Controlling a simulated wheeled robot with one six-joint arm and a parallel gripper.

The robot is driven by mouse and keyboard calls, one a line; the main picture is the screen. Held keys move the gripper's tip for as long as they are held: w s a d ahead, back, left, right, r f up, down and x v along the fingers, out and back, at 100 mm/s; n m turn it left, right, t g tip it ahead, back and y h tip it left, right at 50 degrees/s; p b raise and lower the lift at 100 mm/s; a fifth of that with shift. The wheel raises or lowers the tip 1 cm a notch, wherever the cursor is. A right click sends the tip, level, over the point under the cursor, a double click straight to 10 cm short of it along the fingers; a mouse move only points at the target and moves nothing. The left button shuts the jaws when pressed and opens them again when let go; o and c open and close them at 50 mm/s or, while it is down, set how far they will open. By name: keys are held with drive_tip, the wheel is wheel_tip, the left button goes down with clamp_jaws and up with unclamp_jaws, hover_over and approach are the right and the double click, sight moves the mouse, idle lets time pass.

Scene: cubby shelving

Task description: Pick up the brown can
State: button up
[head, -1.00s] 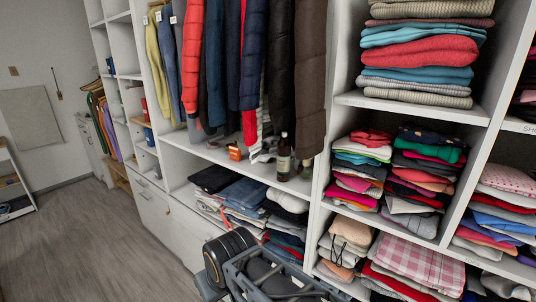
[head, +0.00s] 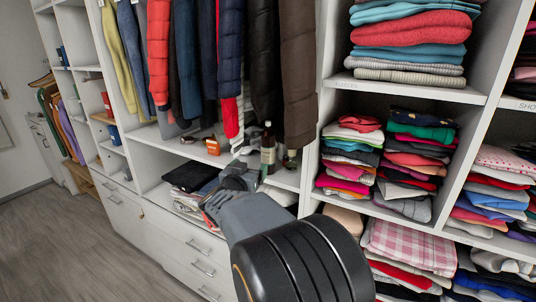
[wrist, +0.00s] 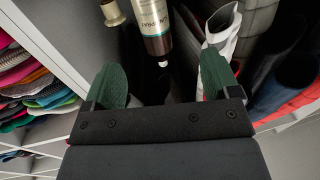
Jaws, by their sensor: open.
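A small brown-gold can-like object (wrist: 113,12) shows at the top of the wrist view, cut by the frame edge. In the head view a small brownish item (head: 290,158), seemingly the same one, stands on the shelf right of a dark bottle. My gripper (wrist: 164,82) is open, its two green fingers apart with nothing held between them. The can-like object lies beyond the left finger, not between the fingers. In the head view my gripper (head: 246,172) is at the shelf front, partly hidden by my arm.
The dark brown bottle (head: 268,148) with a pale label stands beside the brownish item; in the wrist view it (wrist: 155,25) lies ahead between the fingers. An orange box (head: 212,146) sits further left. Coats (head: 298,70) hang close above. Folded clothes (head: 350,150) fill cubbies at right.

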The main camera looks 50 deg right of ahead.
sight(265, 152)
drive_tip(key=shift+g, duration=0.4)
drive_tip(key=x, duration=0.5)
drive_tip(key=p+x, duration=0.1)
drive_tip(key=x, duration=0.2)
drive_tip(key=shift+s+d+r, duration=0.1)
drive_tip(key=shift+s, duration=0.2)
drive_tip(key=shift+p+x, duration=0.9)
drive_tip(key=shift+x, duration=2)
drive_tip(key=c, duration=1.1)
drive_tip(key=shift+r, duration=0.1)
drive_tip(key=shift+c, duration=0.2)
